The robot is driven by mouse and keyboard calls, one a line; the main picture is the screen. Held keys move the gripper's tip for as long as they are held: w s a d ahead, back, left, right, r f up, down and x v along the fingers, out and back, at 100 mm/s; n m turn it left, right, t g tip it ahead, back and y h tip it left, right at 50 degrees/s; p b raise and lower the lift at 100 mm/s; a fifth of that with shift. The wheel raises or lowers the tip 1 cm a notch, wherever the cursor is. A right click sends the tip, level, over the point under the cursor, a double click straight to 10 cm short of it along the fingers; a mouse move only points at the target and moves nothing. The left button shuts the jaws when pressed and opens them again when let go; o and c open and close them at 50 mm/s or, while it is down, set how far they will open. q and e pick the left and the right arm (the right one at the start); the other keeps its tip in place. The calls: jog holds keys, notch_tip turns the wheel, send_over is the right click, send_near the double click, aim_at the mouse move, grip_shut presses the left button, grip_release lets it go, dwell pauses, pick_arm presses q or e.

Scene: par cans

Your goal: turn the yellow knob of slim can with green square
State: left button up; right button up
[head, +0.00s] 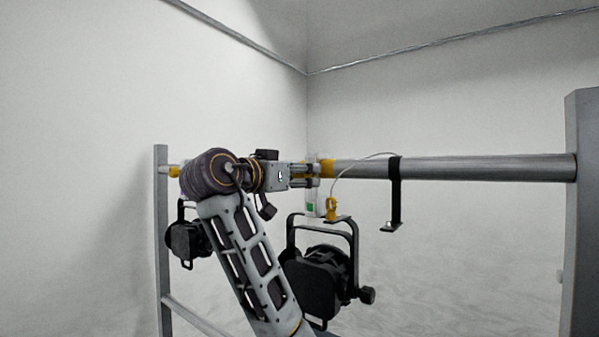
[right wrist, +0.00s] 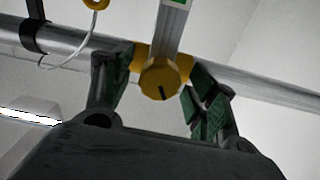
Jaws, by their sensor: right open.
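The yellow knob (right wrist: 160,79), with a dark line on its face, sits on a yellow clamp around the metal bar in the right wrist view. A slim pale strip (right wrist: 171,28) with a green mark runs up from it. In the head view the green square (head: 310,207) shows on a pale piece below the bar, and the yellow clamp (head: 326,168) is on the bar. My right gripper (head: 312,175) is open at the clamp. In the right wrist view its green-padded fingers (right wrist: 158,75) stand on either side of the knob, with visible gaps. My left gripper is out of view.
The bar (head: 450,168) runs right to a grey post (head: 582,210). A black strap (head: 396,190) hangs from it. A large black can (head: 318,285) hangs below my right gripper; another black can (head: 186,240) is at left, partly behind my arm. A pale cable loops beside the clamp.

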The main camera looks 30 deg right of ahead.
jog(key=shift+d, duration=0.15)
jog(key=shift+c, duration=0.5)
jog(key=c, duration=0.9)
jog(key=shift+f+m+b, duration=0.1)
jog(key=shift+m+b, duration=0.5)
jog(key=shift+b, duration=0.3)
jog(key=shift+c, duration=0.2)
jog(key=shift+m+b, duration=0.8)
jog(key=shift+m, duration=0.1)
jog(key=o, duration=1)
jog(key=shift+o, duration=0.2)
